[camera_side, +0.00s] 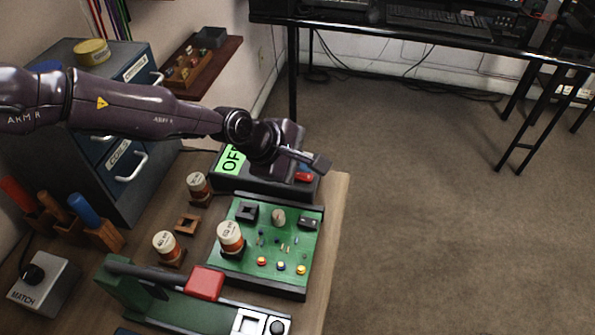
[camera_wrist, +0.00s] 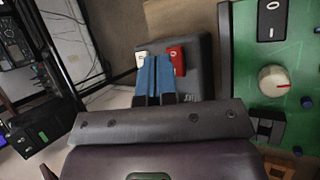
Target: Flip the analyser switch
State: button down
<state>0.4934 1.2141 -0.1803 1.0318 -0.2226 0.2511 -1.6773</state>
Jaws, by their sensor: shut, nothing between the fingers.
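A black box (camera_side: 262,184) with a lit green "OFF" display (camera_side: 233,160) stands at the back of the bench; I take it to be the analyser. A red switch (camera_side: 303,177) sits at its right end. In the wrist view the box (camera_wrist: 200,75) shows the red switch part (camera_wrist: 176,60) with a white part (camera_wrist: 141,57) to its left. My gripper (camera_side: 321,163) is over this right end, its blue fingers (camera_wrist: 154,80) shut and empty. In the wrist view the fingertips lie between the white and red parts and partly cover the switch; I cannot tell whether they touch.
A green circuit board (camera_side: 268,243) with a knob (camera_side: 278,217), buttons and a black switch (camera_side: 308,223) lies in front of the box. Labelled cylinders (camera_side: 230,237) stand on and beside it. Drawers (camera_side: 120,150) stand at left. Open floor lies right of the bench.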

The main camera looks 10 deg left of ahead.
aim_at(304, 178)
jog(key=shift+a+f, duration=0.1)
jog(key=shift+f, duration=0.35)
dwell(0.6)
jog(key=shift+r, duration=0.75)
jog(key=shift+d+r, duration=0.25)
jog(key=shift+r, duration=1)
jog(key=shift+d+r, duration=0.2)
jog(key=shift+r, duration=1)
